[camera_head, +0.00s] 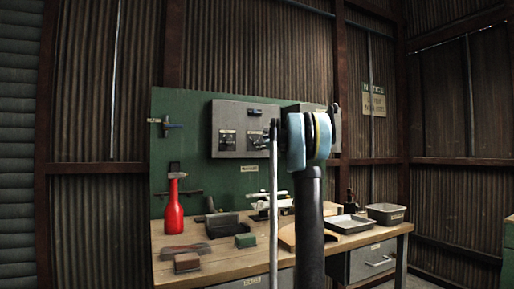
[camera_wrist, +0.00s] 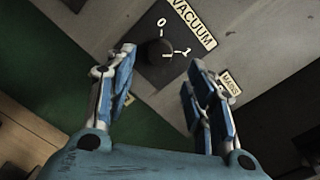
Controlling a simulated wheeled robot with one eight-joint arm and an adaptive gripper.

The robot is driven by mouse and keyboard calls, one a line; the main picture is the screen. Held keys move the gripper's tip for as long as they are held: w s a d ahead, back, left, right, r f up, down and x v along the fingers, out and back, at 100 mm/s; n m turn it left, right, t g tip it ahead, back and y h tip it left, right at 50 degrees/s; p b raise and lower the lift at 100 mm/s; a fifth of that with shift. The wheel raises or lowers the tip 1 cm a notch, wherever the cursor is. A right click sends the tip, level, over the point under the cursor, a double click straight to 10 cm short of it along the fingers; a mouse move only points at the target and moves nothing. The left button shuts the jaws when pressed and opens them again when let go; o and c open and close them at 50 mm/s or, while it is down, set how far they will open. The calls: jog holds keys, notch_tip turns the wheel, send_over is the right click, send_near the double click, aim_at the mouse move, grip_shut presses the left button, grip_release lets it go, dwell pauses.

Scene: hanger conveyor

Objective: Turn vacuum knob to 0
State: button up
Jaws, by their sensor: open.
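The vacuum knob (camera_wrist: 155,52) is a round dark knob on a dark square plate, under a white VACUUM label (camera_wrist: 191,22) on the grey control box. A 0 is marked above it and a 1 to its right. A pale line at its right side lies toward the 1; I cannot be sure it is the pointer. My gripper (camera_wrist: 162,62) is open, with one blue-padded finger left of the knob and one right. The knob appears between the fingertips, and I see no contact. In the head view the control box (camera_head: 227,112) is partly hidden by my arm.
The box also has a MAINS label (camera_wrist: 229,83). The green backboard (camera_head: 180,110) stands over a wooden workbench (camera_head: 235,260).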

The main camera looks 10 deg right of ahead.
jog(key=shift+x, duration=2.8)
jog(key=shift+c, duration=0.3)
jog(key=c, duration=1)
